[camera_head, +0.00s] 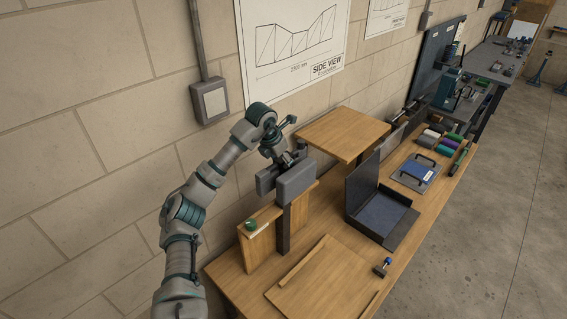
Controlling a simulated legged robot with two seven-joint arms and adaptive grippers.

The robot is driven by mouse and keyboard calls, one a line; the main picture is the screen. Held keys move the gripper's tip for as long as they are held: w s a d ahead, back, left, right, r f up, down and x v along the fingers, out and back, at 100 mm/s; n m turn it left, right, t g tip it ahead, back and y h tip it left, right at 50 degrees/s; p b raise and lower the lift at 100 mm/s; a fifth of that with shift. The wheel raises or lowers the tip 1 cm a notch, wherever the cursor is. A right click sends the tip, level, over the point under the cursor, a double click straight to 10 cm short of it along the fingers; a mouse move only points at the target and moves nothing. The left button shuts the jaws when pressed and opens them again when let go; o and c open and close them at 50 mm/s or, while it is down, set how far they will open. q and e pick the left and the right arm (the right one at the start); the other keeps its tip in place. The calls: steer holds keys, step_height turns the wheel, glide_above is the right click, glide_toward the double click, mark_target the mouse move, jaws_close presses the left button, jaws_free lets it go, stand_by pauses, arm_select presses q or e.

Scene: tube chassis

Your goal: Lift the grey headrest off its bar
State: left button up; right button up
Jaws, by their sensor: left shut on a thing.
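The grey headrest (296,182) is a blocky pad at the left part of the wooden workbench, near the wall. It sits at the top of a dark upright bar (283,233) that rises beside a wooden block stand. My left arm comes in from the left and bends down over it. My left gripper (289,160) is at the headrest's top and is shut on it; the fingertips are small and partly hidden. A gap between headrest and bar cannot be made out. My right gripper is not in view.
A small green round object (251,225) lies on the stand. A raised wooden platform (343,132) is behind right. A black angled tray (388,215) and a flat wooden board (322,280) lie on the bench. The wall is close behind my left arm.

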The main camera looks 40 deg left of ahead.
arm_select(q)
steer(key=shift+a+r, duration=0.3)
steer(key=shift+r, duration=0.25)
jaws_close()
steer(key=shift+w+a+r, duration=0.2)
steer(key=shift+w+r, duration=0.1)
steer(key=shift+r, duration=0.3)
steer(key=shift+s+d+r, duration=0.1)
steer(key=shift+r, duration=0.7)
steer(key=shift+d, duration=0.1)
steer(key=shift+s+d+f, duration=0.1)
steer(key=shift+s+d, duration=0.1)
steer(key=shift+d, duration=2.05)
steer(key=shift+s+d, duration=0.2)
steer(key=shift+d, duration=2)
